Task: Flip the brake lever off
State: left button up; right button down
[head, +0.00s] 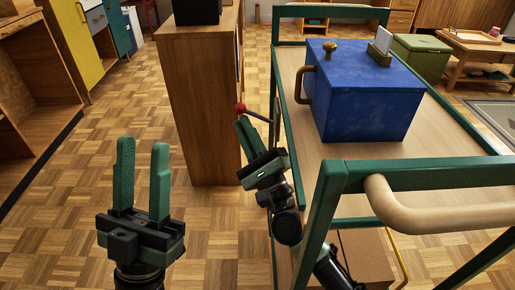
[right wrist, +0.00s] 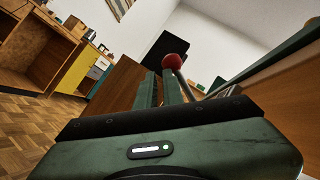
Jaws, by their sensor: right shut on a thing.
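The brake lever (head: 240,107) has a red ball knob on a thin grey rod at the left side of the green-framed cart. Its red knob also shows in the right wrist view (right wrist: 173,62), just past the fingertips. My right gripper (head: 247,122) is shut on the lever near the knob; the fingers hide part of the rod. Its fingers also show in the right wrist view (right wrist: 161,82). My left gripper (head: 142,148) is open and empty, fingers pointing up, over the floor at the lower left, away from the cart.
The cart (head: 335,190) carries a blue box (head: 362,95) with a brass knob and has a pale wooden handle (head: 435,210) in front. A wooden cabinet (head: 200,110) stands just left of the lever. The parquet floor (head: 95,165) at the left is clear.

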jog(key=shift+s+a+r, duration=0.2)
jog(key=shift+a+r, duration=0.05)
jog(key=shift+a, duration=0.1)
jog(key=v, duration=0.8)
jog(key=shift+w+d+f, duration=0.2)
jog(key=shift+w+d, duration=0.1)
